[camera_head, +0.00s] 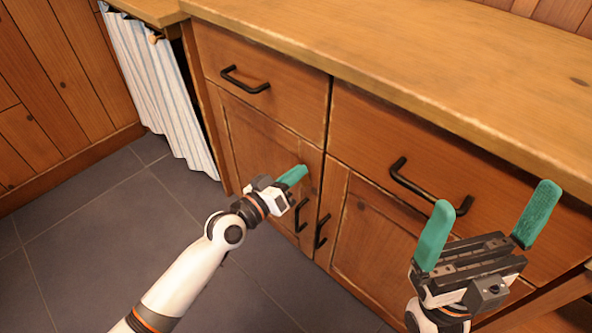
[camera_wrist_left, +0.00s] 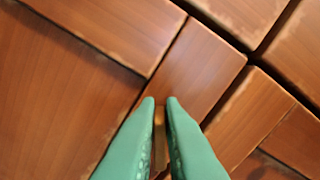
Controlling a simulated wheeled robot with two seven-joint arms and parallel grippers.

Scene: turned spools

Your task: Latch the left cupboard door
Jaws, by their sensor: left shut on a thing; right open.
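The left cupboard door (camera_head: 250,140) is below the left drawer and looks flush with the cabinet front. Its black handle (camera_head: 300,214) hangs upright near its right edge. My left gripper (camera_head: 303,171) is at the door's upper right corner, above the handle. In the left wrist view its green fingers (camera_wrist_left: 160,101) are nearly together, shut on a small tan piece (camera_wrist_left: 159,124) that shows in the narrow gap. The fingers hide most of that piece, so its shape and angle cannot be told. My right gripper (camera_head: 496,197) is open and empty in front of the right drawer.
The right cupboard door (camera_head: 375,225) has its own black handle (camera_head: 321,232) beside the left one. Drawer handles (camera_head: 245,80) stick out above. The worktop (camera_head: 400,60) overhangs the front. A striped curtain (camera_head: 160,90) hangs at left. The tiled floor (camera_head: 80,230) is clear.

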